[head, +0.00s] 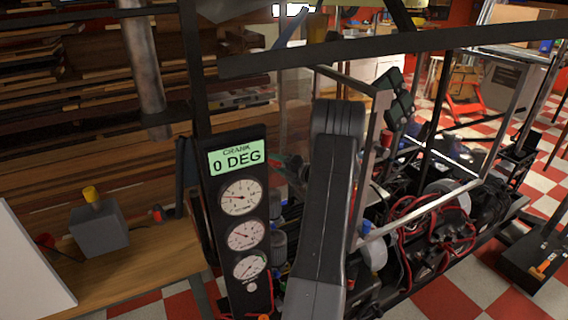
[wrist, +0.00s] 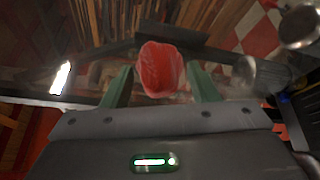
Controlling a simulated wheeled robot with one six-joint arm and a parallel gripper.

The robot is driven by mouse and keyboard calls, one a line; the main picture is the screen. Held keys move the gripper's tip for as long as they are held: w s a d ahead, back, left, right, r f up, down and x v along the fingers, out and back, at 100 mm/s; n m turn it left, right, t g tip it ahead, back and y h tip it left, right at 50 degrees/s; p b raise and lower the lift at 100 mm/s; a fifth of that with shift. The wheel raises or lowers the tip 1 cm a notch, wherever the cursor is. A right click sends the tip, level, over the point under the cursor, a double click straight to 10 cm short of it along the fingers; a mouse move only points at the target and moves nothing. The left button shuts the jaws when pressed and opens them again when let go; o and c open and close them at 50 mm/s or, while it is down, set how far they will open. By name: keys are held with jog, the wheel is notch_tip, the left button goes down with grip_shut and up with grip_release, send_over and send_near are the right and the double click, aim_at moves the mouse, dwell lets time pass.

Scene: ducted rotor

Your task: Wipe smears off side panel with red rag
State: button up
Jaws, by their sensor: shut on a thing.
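My gripper (wrist: 160,88) is shut on the red rag (wrist: 162,68), which shows as a bunched red lump between the two green fingers in the wrist view. In the head view my arm rises in front of the machine and hides much of it, and the gripper cannot be made out clearly. A see-through side panel (head: 297,100) seems to stand behind my arm, within the dark frame. I cannot tell whether the rag touches it. Smears cannot be told apart for sure from haze and reflections.
A gauge column (head: 240,215) reading "CRANK 0 DEG" stands close left of my arm. Frame bars (head: 385,52) cross above and beside it. Red and black wiring (head: 430,228) fills the machine's right side. A wooden bench (head: 130,255) with a grey box (head: 98,228) is at left.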

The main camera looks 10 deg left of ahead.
jog(key=s+a, duration=0.2)
jog(key=a, duration=0.1)
jog(key=shift+s+a, duration=0.15)
jog(key=shift+s, duration=0.05)
dwell(0.4)
jog(key=shift+s+d+p, duration=0.2)
jog(key=shift+s+d, duration=0.7)
jog(key=shift+s, duration=0.3)
jog(key=shift+s+d+p, duration=0.15)
jog(key=shift+s+d, duration=0.75)
jog(key=shift+s, duration=0.3)
jog(key=shift+s+d, duration=0.1)
jog(key=shift+s+d, duration=0.8)
jog(key=shift+s, duration=0.35)
jog(key=shift+d, duration=0.1)
